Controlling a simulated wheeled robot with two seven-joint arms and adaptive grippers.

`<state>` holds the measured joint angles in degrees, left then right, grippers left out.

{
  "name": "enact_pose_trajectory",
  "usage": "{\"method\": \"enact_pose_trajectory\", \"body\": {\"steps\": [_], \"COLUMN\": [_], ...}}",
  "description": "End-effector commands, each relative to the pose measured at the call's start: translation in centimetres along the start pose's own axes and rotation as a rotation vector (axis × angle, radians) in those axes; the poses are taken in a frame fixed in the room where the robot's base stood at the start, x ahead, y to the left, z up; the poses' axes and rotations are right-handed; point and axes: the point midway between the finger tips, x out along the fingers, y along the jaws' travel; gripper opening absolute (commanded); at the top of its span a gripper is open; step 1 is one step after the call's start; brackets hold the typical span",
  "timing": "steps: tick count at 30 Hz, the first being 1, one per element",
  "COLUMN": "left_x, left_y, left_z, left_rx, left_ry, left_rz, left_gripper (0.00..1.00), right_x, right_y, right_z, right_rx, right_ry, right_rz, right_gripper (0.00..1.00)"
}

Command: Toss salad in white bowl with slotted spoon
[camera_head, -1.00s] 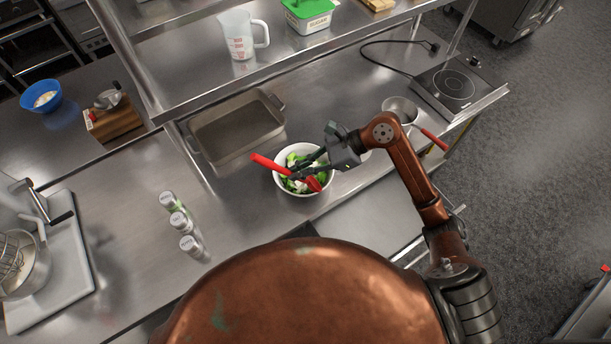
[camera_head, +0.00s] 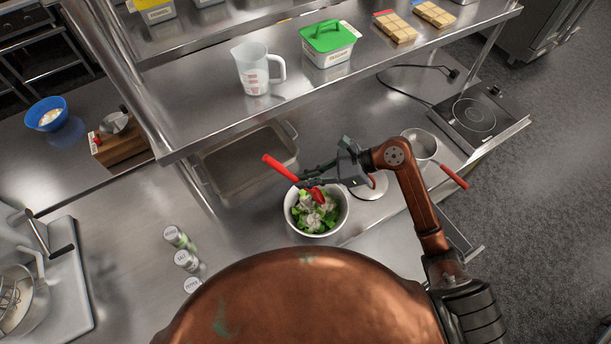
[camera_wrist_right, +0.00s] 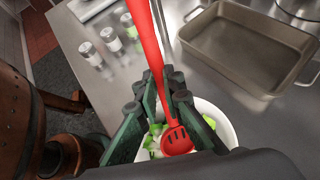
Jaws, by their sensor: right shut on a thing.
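The white bowl (camera_head: 291,217) stands on the steel counter and holds salad (camera_head: 318,217) of green leaves and pale pieces. My right gripper (camera_head: 312,180) is above the far side of the bowl, shut on the red slotted spoon (camera_head: 281,168). The spoon is tilted, its handle end up to the left and its slotted head low, over the salad. In the right wrist view the slotted head (camera_wrist_right: 177,139) shows in front of the bowl (camera_wrist_right: 222,122); I cannot tell whether it touches the salad. My left gripper is not in view.
A metal baking pan (camera_head: 246,160) lies behind the bowl. A saucepan (camera_head: 421,143) with a red handle and a hot plate (camera_head: 470,115) are at right. Several seasoning shakers (camera_head: 187,262) stand at left. A shelf (camera_head: 215,110) with a measuring jug (camera_head: 256,70) overhangs the back.

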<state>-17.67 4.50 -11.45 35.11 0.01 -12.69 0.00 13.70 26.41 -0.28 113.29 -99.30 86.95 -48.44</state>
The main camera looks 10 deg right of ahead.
Motion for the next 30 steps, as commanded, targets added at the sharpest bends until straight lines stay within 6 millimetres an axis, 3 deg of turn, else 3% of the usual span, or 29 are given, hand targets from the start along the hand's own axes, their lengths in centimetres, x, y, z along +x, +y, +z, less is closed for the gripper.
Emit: {"method": "enact_pose_trajectory", "body": {"steps": [7, 21, 30], "left_x": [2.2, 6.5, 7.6], "left_y": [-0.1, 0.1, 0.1], "left_z": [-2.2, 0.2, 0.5], "left_rx": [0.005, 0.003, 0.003], "left_ry": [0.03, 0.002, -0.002], "left_rz": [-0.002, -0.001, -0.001], "left_gripper": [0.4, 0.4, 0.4], "right_x": [1.5, 3.7, 4.2], "right_y": [0.0, 0.1, 0.1], "right_z": [-2.3, -5.8, -6.6], "right_rx": [-0.003, -0.002, -0.003], "right_ry": [0.0, 0.0, -0.001], "right_rz": [0.002, 0.003, 0.002], "right_gripper": [0.0, 0.0, 0.0]}}
